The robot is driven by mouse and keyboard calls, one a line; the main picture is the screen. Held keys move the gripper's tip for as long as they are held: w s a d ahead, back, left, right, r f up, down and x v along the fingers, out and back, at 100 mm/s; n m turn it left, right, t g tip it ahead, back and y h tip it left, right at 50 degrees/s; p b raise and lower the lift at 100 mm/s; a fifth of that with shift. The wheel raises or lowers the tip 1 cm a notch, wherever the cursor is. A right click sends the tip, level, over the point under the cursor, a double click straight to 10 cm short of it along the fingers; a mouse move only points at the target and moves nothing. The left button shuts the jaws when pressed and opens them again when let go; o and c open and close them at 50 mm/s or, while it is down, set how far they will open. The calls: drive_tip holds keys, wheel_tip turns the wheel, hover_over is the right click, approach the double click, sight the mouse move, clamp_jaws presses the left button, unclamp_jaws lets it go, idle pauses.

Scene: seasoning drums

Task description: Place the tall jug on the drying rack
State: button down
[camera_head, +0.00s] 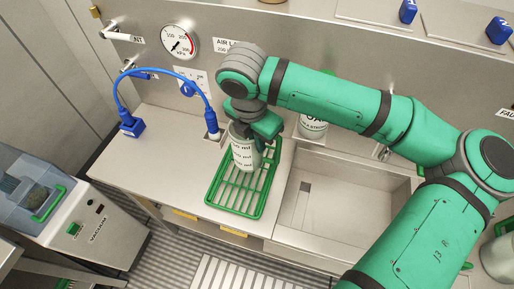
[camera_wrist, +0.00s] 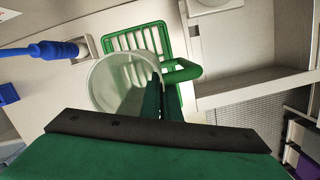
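The tall jug (camera_head: 243,156) is pale and cylindrical with dark lettering. It looks upright over the back part of the green wire drying rack (camera_head: 212,190). My gripper (camera_head: 266,128) is at its right side. In the wrist view I look into the jug's open mouth (camera_wrist: 112,82), and the green fingers (camera_wrist: 164,98) are close together at its wall, beside a green handle (camera_wrist: 185,72). The gripper appears shut on the jug. Rack bars (camera_wrist: 137,38) show beyond it. Whether the jug's base touches the rack is unclear.
A steel sink (camera_head: 335,207) lies right of the rack. Another labelled container (camera_head: 312,126) stands behind the sink, partly hidden by my arm. A blue hose (camera_head: 160,72) arches at the left to a socket near the rack. A pressure gauge (camera_head: 179,42) is on the back wall.

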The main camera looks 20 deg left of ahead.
drive_tip(key=shift+w+a+f, duration=0.1)
drive_tip(key=shift+w+f, duration=0.05)
drive_tip(key=shift+f, duration=0.55)
drive_tip(key=shift+w+a+f, duration=0.1)
drive_tip(key=shift+w+f, duration=0.05)
drive_tip(key=shift+f, duration=0.6)
drive_tip(key=shift+w+a+f, duration=0.1)
drive_tip(key=shift+w+f, duration=0.05)
drive_tip(key=shift+f, duration=0.55)
drive_tip(key=c, duration=2)
unclamp_jaws()
drive_tip(key=shift+f, duration=0.1)
wheel_tip(320, 180, up, 12)
drive_tip(key=s, duration=0.2)
drive_tip(key=shift+a, duration=0.4)
